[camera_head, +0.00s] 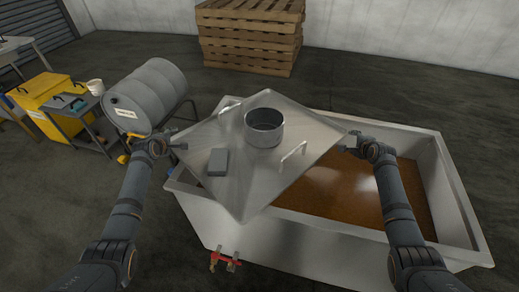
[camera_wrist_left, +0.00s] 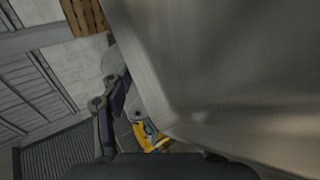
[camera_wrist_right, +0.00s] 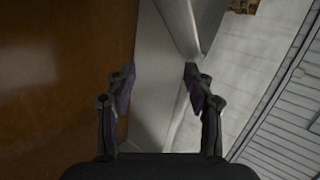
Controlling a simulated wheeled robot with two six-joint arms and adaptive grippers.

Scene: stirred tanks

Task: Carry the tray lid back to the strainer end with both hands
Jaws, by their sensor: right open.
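My left gripper (camera_head: 177,147) is at the lid's left corner. In the left wrist view the lid (camera_wrist_left: 230,70) hides one finger; the visible finger stands wide. My right gripper (camera_head: 346,147) is by the lid's right corner, open and empty. In the right wrist view the lid corner (camera_wrist_right: 185,25) is beyond the fingertips.
Brown contents (camera_head: 345,190) show in the open right part of the tank. A red-handled valve (camera_head: 224,260) is at its front. A grey drum (camera_head: 150,95) on a stand, a cart (camera_head: 80,120) and a yellow bin (camera_head: 48,95) are left. Stacked pallets (camera_head: 250,38) stand behind.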

